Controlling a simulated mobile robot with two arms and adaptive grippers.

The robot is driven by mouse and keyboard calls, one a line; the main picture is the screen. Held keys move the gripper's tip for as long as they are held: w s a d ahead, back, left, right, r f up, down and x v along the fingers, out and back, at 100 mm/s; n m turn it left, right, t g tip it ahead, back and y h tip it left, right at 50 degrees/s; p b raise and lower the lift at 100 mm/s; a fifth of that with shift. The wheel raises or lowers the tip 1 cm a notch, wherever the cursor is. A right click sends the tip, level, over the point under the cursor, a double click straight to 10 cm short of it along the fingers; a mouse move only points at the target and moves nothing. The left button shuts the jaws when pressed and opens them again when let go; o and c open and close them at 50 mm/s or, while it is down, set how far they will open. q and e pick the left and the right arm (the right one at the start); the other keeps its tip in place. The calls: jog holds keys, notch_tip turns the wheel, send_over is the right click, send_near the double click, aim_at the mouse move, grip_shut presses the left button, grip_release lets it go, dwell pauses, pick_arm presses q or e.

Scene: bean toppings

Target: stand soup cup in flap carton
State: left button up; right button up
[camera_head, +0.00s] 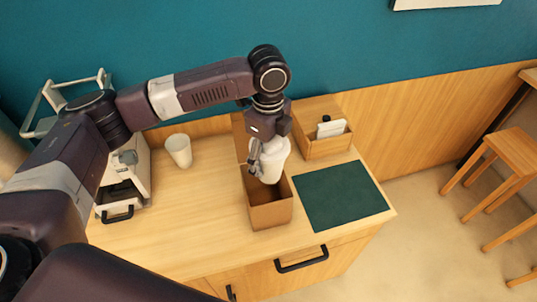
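A white soup cup (273,160) is in my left gripper (258,160), which comes down from above with its fingers on the cup. The brown flap carton (271,215) stands open on the counter, with a flap (239,137) upright at its back. The cup is over the carton's opening at the back; its lower end appears at or just inside the rim. I cannot tell whether it touches the carton's floor. My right gripper is not in view.
A dark green mat (340,195) lies right of the carton. A wooden box (322,143) with white contents stands behind it. A white cup (179,150) and a machine (124,185) stand at the left. Stools (515,150) are off to the right.

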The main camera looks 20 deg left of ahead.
pick_arm(q)
jog(key=shift+a, duration=0.1)
jog(key=shift+s+a+f, duration=0.15)
jog(key=shift+s+a+f+b, duration=0.15)
jog(key=shift+f+b, duration=0.1)
jog(key=shift+b, duration=0.2)
jog(key=shift+a+f, duration=0.1)
jog(key=shift+f, duration=0.15)
jog(key=shift+f+b, duration=0.3)
jog(key=shift+b, duration=0.2)
jog(key=shift+d+f+b, duration=0.2)
jog(key=shift+f+b, duration=0.3)
jog(key=shift+b, duration=0.1)
jog(key=shift+f+b, duration=0.45)
jog(key=shift+b, duration=0.15)
jog(key=shift+f, duration=0.4)
jog(key=shift+f+b, duration=0.3)
jog(key=shift+f, duration=1.15)
notch_tip(320, 180, down, 8)
jog(key=b, duration=0.2)
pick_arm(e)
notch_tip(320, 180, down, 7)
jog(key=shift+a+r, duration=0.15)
